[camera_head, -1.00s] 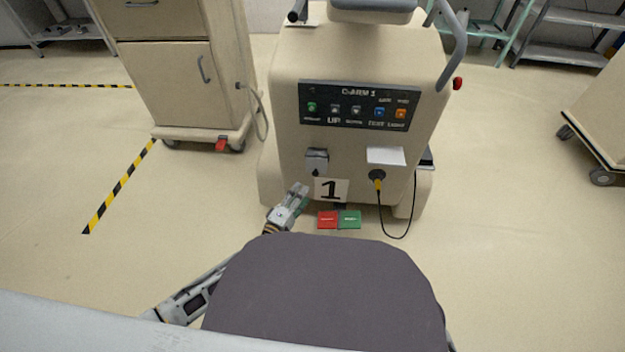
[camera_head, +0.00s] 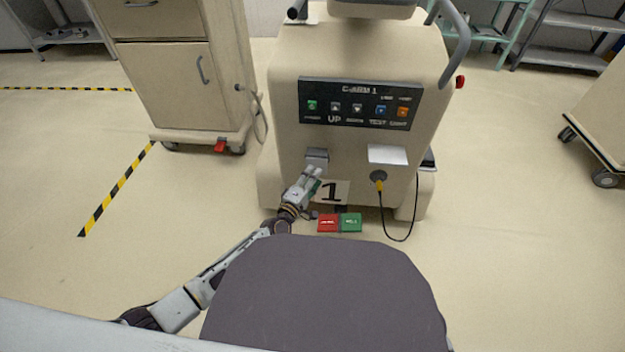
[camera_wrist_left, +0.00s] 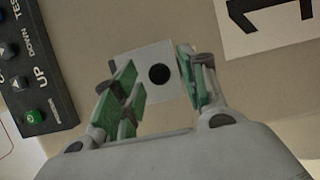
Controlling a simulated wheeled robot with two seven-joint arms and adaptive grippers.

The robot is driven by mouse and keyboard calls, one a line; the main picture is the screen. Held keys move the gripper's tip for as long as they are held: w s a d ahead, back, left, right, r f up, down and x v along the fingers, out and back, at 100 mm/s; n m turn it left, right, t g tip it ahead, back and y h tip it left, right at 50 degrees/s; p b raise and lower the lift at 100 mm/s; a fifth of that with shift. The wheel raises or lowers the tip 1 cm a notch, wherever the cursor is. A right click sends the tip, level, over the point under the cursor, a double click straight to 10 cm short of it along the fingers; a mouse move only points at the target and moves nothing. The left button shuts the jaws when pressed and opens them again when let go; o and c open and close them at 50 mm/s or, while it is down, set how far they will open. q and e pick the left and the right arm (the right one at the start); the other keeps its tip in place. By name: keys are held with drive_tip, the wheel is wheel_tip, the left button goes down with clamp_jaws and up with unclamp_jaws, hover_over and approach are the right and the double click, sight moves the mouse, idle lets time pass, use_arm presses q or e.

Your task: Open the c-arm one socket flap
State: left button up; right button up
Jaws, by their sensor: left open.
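The C-arm 1 cart (camera_head: 290,100) stands in front of me with a dark button panel (camera_head: 360,104) across its face. Below the panel is the small grey socket flap (camera_head: 317,154), its lower part hidden by my left gripper. In the left wrist view a pale square plate with a black round spot (camera_wrist_left: 159,74) shows beyond the fingers; I cannot tell whether the spot is a knob or a hole. My left gripper (camera_head: 314,172) is open and empty just below the flap, its green-padded fingers (camera_wrist_left: 160,88) spread apart. Contact cannot be told. My right gripper is out of view.
A label "1" (camera_head: 333,191) is beside the gripper. A cable in a round socket (camera_head: 378,176) hangs to the right. Red (camera_head: 328,223) and green (camera_head: 350,222) blocks are low at the cart's front. A drawer cart (camera_head: 170,80) stands at left; open floor lies between.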

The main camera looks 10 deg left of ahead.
use_arm(q)
clamp_jaws()
idle(0.4)
drive_tip(key=shift+r+p, duration=0.1)
drive_tip(key=shift+p, duration=0.3)
